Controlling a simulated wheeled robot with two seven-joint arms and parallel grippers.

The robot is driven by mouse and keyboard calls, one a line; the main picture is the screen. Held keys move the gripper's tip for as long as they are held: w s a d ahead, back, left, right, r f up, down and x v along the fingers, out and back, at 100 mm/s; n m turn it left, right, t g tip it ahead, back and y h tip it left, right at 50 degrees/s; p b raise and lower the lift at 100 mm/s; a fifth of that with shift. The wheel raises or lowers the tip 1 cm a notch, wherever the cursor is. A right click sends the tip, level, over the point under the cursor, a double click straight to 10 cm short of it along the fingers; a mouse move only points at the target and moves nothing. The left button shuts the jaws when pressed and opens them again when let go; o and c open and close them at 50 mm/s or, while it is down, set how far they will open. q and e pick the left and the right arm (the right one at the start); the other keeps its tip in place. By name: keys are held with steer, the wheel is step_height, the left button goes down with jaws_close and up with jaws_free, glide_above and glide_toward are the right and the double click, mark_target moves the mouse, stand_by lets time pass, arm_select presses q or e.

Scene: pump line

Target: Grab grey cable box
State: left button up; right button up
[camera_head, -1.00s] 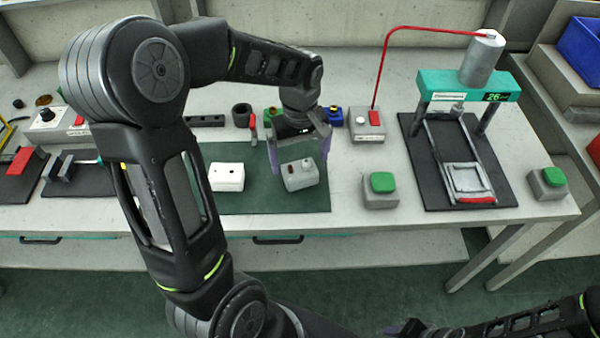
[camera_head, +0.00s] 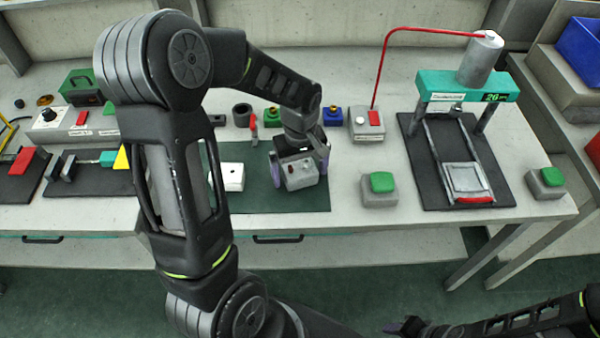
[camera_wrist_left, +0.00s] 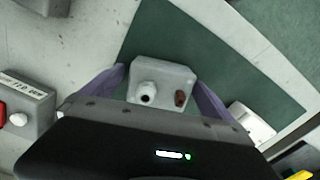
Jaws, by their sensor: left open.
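The grey cable box (camera_head: 301,175) sits on the dark green mat (camera_head: 262,196). It has a white fitting and a reddish-brown fitting on one face. My left gripper (camera_head: 300,171) is lowered around it, with one purple finger on either side. In the left wrist view the grey cable box (camera_wrist_left: 162,82) lies between the spread fingers of the left gripper (camera_wrist_left: 160,88). The jaws are open, and I cannot tell whether either finger touches the box. My right gripper (camera_head: 405,326) shows only in part at the bottom edge, with its jaws unclear.
A white box (camera_head: 228,177) stands on the mat just left of the grey box. A green-button box (camera_head: 380,189) is to the right, and a press with a teal beam (camera_head: 467,86) stands beyond it. Coloured button blocks are behind. The mat's front part is clear.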

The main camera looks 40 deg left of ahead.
mark_target(300, 168)
arm_select(q)
steer(key=shift+c, duration=0.2)
steer(key=c, duration=1.4)
step_height(300, 168, up, 10)
steer(key=shift+r+b, duration=0.1)
steer(key=shift+b, duration=0.25)
